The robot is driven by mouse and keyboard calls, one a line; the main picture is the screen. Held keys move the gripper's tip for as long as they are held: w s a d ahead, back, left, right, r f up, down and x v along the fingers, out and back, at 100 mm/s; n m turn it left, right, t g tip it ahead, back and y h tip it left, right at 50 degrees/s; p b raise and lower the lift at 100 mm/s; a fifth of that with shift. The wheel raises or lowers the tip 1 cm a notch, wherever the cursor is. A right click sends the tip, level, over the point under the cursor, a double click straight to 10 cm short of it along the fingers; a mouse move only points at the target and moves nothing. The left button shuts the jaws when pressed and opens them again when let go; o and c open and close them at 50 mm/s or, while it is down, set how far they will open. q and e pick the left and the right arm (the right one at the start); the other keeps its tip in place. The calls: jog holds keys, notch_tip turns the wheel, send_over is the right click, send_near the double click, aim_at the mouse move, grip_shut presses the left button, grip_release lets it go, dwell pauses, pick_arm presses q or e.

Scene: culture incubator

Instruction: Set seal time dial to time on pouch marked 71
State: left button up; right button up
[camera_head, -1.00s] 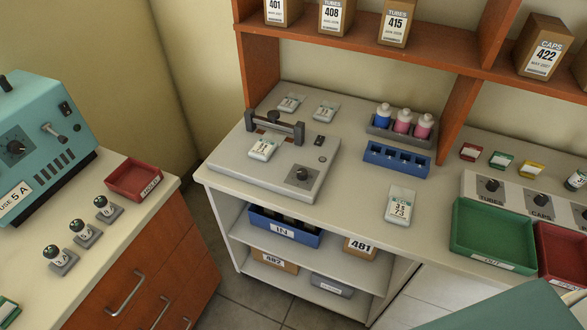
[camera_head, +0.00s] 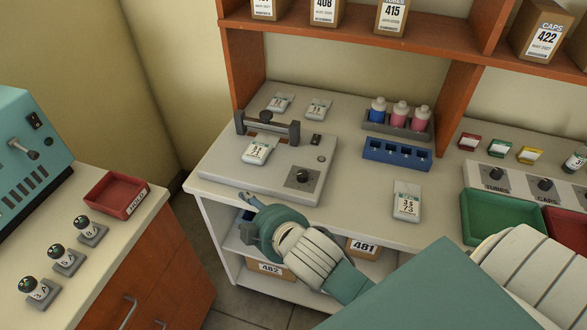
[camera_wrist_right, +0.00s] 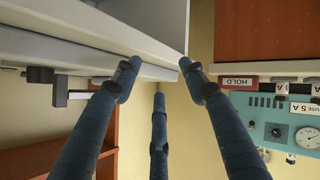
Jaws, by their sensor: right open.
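The sealer (camera_head: 225,178) is a flat grey machine with a raised bar on the bench. Its dark seal time dial (camera_head: 302,178) is near its front right corner; its setting is too small to read. A white pouch (camera_head: 257,153) lies on the sealer by the bar. Two pouches (camera_head: 279,102) (camera_head: 319,108) lie behind it and another pouch (camera_head: 407,200) lies to its right. I cannot tell for sure which is marked 71. My right gripper (camera_head: 250,203) is in front of the bench edge, left of the dial and apart from it. Its spread fingers are empty in the wrist view (camera_wrist_right: 160,88). My left gripper is not in view.
A blue rack (camera_head: 397,154) and several bottles stand behind the right pouch. A green tray (camera_head: 490,235) is on the right. Boxes fill the shelf above. A floor gap separates the counters.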

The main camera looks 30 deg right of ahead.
jog(key=w+a+r+n+t+y, duration=0.4)
jog(key=a+r+n, duration=0.3)
jog(key=r, duration=0.4)
jog(key=w+a+r+n+t+y, duration=0.3)
jog(key=w+a+r+n+y, duration=0.3)
jog(key=r, duration=0.6)
jog(key=s+a+r+n+g+y, duration=0.2)
jog(key=s+a+n+g+y, duration=0.15)
jog(key=a+n, duration=0.35)
jog(key=s+a+r+n+g+y, duration=0.25)
jog(key=a+n+g+y, duration=0.2)
jog(key=n, duration=0.45)
jog(key=n+g+h, duration=1.1)
jog(key=n+h, duration=0.7)
jog(key=h, duration=0.1)
send_near(303, 173)
jog(key=f, duration=0.2)
jog(key=f+p, duration=0.1)
jog(key=f, duration=0.1)
jog(key=f+p, duration=0.1)
jog(key=f, duration=0.2)
jog(key=shift+d+f, duration=0.1)
jog(key=shift+d, duration=0.15)
jog(key=shift+f, duration=0.75)
